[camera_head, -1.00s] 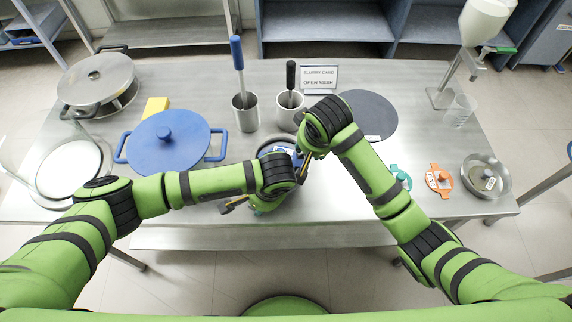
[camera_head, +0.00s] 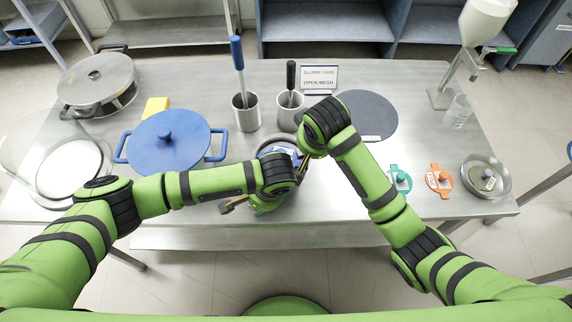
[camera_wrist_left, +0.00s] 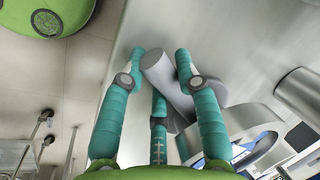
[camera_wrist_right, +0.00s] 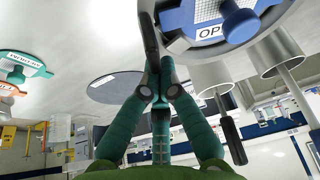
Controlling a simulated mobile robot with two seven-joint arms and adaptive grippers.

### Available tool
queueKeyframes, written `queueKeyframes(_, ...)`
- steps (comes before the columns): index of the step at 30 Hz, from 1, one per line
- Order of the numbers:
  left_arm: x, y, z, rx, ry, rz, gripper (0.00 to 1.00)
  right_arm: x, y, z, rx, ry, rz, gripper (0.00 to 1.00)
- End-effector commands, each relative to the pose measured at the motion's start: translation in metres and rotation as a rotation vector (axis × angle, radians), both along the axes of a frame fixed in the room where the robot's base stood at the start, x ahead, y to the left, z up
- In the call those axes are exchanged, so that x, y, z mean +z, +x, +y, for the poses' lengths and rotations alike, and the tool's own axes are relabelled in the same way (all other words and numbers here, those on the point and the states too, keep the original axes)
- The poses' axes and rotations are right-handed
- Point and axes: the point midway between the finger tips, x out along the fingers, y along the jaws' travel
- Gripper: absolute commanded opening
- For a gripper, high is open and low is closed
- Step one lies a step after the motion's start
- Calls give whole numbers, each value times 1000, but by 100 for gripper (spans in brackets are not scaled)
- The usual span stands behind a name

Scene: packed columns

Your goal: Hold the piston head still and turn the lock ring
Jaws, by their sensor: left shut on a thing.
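The piston head, a blue disc with a blue knob (camera_wrist_right: 240,22) and a label partly reading "OP", sits inside a grey ring (camera_wrist_right: 190,45) in the right wrist view. In the head view both wrists mostly hide it. My left gripper (camera_wrist_left: 160,58) is shut on a smooth grey cylindrical piece (camera_wrist_left: 168,80) beside a curved grey ring-like part (camera_wrist_left: 245,122). My right gripper (camera_wrist_right: 160,75) has its fingers close together at a dark bar (camera_wrist_right: 148,35) beside the ring. I cannot tell whether they grip it.
Two metal cups (camera_head: 246,116) with handled tools and an "OPEN MESH" sign (camera_head: 319,77) stand behind. A blue lid (camera_head: 165,143) is left. A dark disc (camera_head: 367,112), teal and orange discs (camera_head: 439,179) and a steel bowl (camera_head: 487,164) are right.

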Motion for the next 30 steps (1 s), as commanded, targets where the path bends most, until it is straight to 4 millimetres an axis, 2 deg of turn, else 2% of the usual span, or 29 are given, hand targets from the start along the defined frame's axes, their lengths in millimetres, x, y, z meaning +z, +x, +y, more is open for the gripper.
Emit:
queueKeyframes(2, 0, 0, 1, 2, 2, 0, 0, -1, 0, 0, 4, 1, 2, 0)
queueKeyframes(6, 0, 0, 1, 2, 2, 0, 0, -1, 0, 0, 5, 0, 2, 40)
queueKeyframes(17, 0, 0, 0, 2, 0, 0, 0, 2, 0, 0, 6, 0, 0, 40)
queueKeyframes(30, 0, 0, 0, 1, 1, -1, 0, 47, 0, 4, 10, 10, -3, 40)
